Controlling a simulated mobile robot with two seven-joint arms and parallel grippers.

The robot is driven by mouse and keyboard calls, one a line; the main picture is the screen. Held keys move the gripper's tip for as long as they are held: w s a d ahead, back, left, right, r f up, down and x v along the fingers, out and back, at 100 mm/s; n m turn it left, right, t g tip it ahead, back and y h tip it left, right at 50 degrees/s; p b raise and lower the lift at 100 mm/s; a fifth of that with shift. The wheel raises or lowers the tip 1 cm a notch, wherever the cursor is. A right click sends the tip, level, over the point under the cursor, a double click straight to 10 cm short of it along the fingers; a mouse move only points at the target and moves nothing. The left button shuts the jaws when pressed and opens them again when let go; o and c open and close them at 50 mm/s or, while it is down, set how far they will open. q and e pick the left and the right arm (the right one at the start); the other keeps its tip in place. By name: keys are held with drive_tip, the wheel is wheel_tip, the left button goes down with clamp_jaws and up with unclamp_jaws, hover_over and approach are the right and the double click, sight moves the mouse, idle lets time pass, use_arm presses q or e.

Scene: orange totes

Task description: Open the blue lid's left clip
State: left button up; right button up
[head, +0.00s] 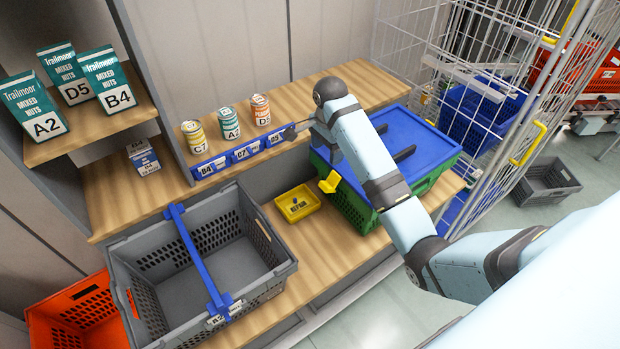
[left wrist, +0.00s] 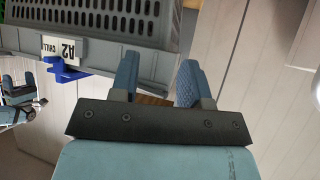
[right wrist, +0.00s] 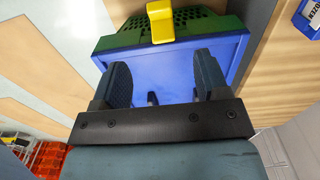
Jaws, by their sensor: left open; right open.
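The blue lid (head: 428,150) lies on a green crate (head: 352,205) on the bench. The yellow left clip (head: 329,182) juts outward from the crate's left side, at the lid's edge. It also shows in the right wrist view (right wrist: 160,22), at the top middle beyond the lid (right wrist: 170,75). My right gripper (head: 291,132) reaches in above the lid's back left corner, open and empty, apart from the clip. Its open fingers also show in the right wrist view (right wrist: 162,78). My left gripper (left wrist: 158,75) is open and empty near a grey crate; the head view does not show it.
The grey crate (head: 272,280) with a blue handle stands front left on the bench. A small yellow bin (head: 298,203) lies just left of the green crate. A wire cage (head: 470,75) stands right.

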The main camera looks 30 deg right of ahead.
sight(326, 184)
wheel_tip(326, 184, down, 12)
drive_tip(key=shift+f, duration=0.85)
drive_tip(key=shift+c, duration=1)
drive_tip(key=c, duration=0.7)
